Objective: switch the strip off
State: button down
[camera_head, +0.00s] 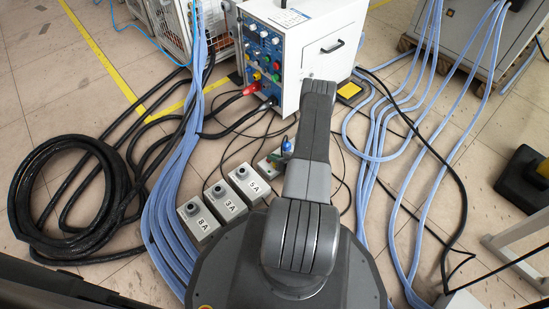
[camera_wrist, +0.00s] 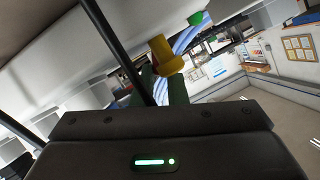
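No power strip shows clearly. A small greenish-grey piece (camera_head: 268,168) lies on the floor beside my arm, with a blue part next to it; my arm hides what lies behind, and I cannot tell if this is the strip. Three grey boxes with round knobs, marked 8A (camera_head: 197,219), 3A (camera_head: 225,201) and 5A (camera_head: 249,184), stand in a slanting row to its left. My gripper's dark housing with a green light fills the bottom of the wrist view. A yellow part (camera_wrist: 165,56) shows beyond it. The fingertips are not clear.
A blue-fronted white cabinet (camera_head: 320,52) with knobs and cables stands at the back. A coil of black hose (camera_head: 68,195) lies left. Bundles of blue hoses (camera_head: 172,205) cross the floor on both sides. A yellow-and-black block (camera_head: 350,90) sits by the cabinet.

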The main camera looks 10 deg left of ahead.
aim_at(269, 167)
jog(key=shift+s+a+n, duration=0.1)
jog(key=shift+n, duration=0.2)
jog(key=shift+s+a+r+n+h, duration=0.15)
jog(key=shift+s+n+h, duration=0.05)
jog(key=shift+n+h, duration=0.2)
jog(key=shift+s+a+n+t+h+p, duration=0.15)
jog(key=shift+s+a+n+t+h, duration=0.1)
jog(key=shift+n+t, duration=0.25)
jog(key=shift+s+a+n+t+h+p, duration=0.1)
jog(key=shift+s+n+t+h+p, duration=0.15)
jog(key=shift+n, duration=0.35)
jog(key=n+t, duration=0.1)
jog(key=s+n+t+h, duration=0.1)
jog(key=n, duration=0.1)
jog(key=shift+a, duration=0.4)
jog(key=c, duration=1.4)
grip_release()
jog(key=shift+c, duration=0.2)
